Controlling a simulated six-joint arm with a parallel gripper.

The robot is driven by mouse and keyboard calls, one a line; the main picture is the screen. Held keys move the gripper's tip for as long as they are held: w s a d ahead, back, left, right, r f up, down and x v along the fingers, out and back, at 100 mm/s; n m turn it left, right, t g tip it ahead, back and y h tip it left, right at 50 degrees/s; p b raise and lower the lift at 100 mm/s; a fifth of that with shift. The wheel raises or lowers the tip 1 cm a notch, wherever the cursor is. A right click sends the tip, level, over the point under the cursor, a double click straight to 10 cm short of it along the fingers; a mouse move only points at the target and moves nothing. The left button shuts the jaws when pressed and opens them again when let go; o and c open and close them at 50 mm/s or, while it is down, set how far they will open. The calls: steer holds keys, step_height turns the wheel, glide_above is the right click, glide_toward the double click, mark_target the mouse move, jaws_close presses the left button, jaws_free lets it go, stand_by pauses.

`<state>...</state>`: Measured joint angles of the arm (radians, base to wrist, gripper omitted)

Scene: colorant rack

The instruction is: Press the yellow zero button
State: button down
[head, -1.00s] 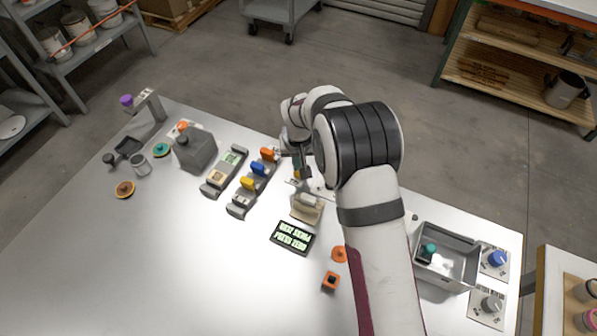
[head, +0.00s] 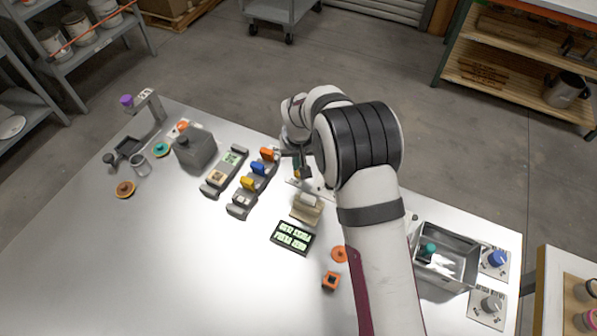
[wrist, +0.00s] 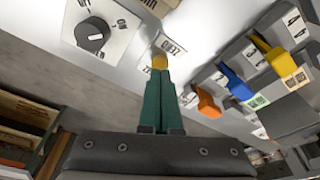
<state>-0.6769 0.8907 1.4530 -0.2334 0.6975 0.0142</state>
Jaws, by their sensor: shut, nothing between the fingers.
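The yellow zero button (wrist: 159,61) shows in the wrist view right at my fingertips, beside a small printed label. My gripper (wrist: 160,76) has its two green fingers shut together with nothing between them. The fingertips overlap the near side of the button, and I cannot tell whether they touch it or press it. In the head view my gripper (head: 298,174) is low over the far side of the table, left of my arm. The button cannot be made out clearly there.
A black rotary knob (wrist: 92,35) sits on a white plate left of the fingers. Orange (wrist: 208,103), blue (wrist: 238,85) and yellow (wrist: 275,56) levers stand to the right. A lit display (head: 292,237) lies nearer on the table. A grey bin (head: 447,257) is right of my arm.

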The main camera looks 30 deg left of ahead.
steer(key=shift+f, duration=0.15)
stand_by(0.3)
steer(key=shift+f, duration=0.6)
steer(key=shift+r, duration=0.75)
steer(key=shift+r, duration=0.1)
steer(key=shift+w+v, duration=0.15)
steer(key=shift+v, duration=0.8)
steer(key=shift+w+v, duration=0.15)
steer(key=shift+v, duration=0.75)
steer(key=shift+a+r, duration=0.1)
steer(key=shift+a, duration=0.05)
